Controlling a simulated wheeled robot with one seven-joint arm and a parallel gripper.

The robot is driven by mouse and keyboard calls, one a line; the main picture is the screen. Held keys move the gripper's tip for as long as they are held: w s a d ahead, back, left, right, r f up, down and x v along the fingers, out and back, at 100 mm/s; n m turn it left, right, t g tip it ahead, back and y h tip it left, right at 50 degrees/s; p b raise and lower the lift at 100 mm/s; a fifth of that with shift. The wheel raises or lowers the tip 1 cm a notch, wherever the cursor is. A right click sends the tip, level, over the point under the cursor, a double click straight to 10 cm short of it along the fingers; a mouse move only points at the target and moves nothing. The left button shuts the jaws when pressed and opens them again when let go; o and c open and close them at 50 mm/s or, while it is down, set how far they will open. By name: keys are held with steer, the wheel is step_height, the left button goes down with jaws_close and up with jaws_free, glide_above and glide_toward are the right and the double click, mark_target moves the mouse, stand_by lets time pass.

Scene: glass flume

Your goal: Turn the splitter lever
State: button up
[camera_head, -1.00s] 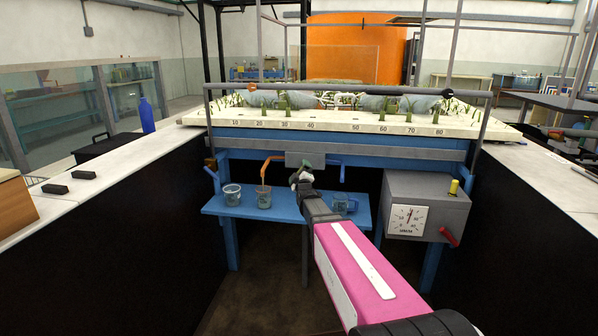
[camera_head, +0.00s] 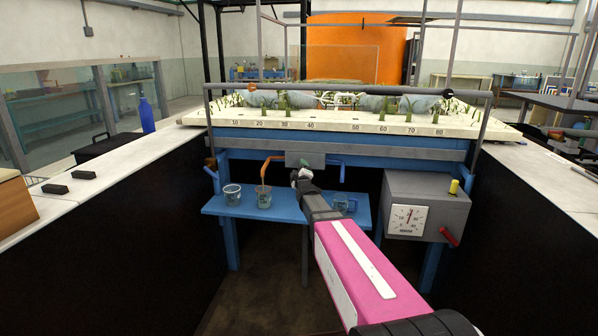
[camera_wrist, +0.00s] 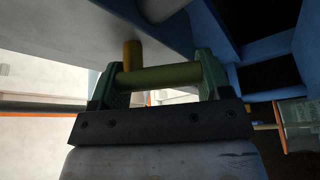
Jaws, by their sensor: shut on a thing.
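The splitter is a small grey box (camera_head: 305,159) under the front edge of the flume, with an orange pipe (camera_head: 268,164) on its left and a blue pipe (camera_head: 339,168) on its right. My gripper (camera_head: 301,177) is just below this box. In the wrist view, my gripper (camera_wrist: 160,72) has its green fingers at the two ends of the lever's olive-yellow bar (camera_wrist: 160,77) and is shut on it. A yellow-brown stem (camera_wrist: 132,54) joins the bar to the grey surface above. In the head view the lever is hidden by my gripper.
A blue shelf (camera_head: 285,214) below holds glass beakers (camera_head: 264,197), (camera_head: 232,195) and a jug (camera_head: 341,204). White-topped counters (camera_head: 110,175) flank my arm.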

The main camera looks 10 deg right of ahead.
steer(key=shift+s+d+f+n+g+y, duration=0.15)
steer(key=shift+n+g, duration=0.25)
steer(key=shift+n, duration=0.65)
steer(key=shift+d+f+n+g+y, duration=0.15)
steer(key=shift+n+g, duration=0.25)
steer(key=shift+n, duration=0.6)
steer(key=shift+s+d+f+n+g+y, duration=0.15)
steer(key=shift+n+g, duration=0.25)
steer(key=shift+n, duration=0.65)
steer(key=shift+w, duration=0.1)
steer(key=o, duration=0.9)
steer(key=s, duration=0.7)
steer(key=s+d, duration=0.1)
steer(key=s, duration=0.2)
steer(key=shift+s, duration=0.4)
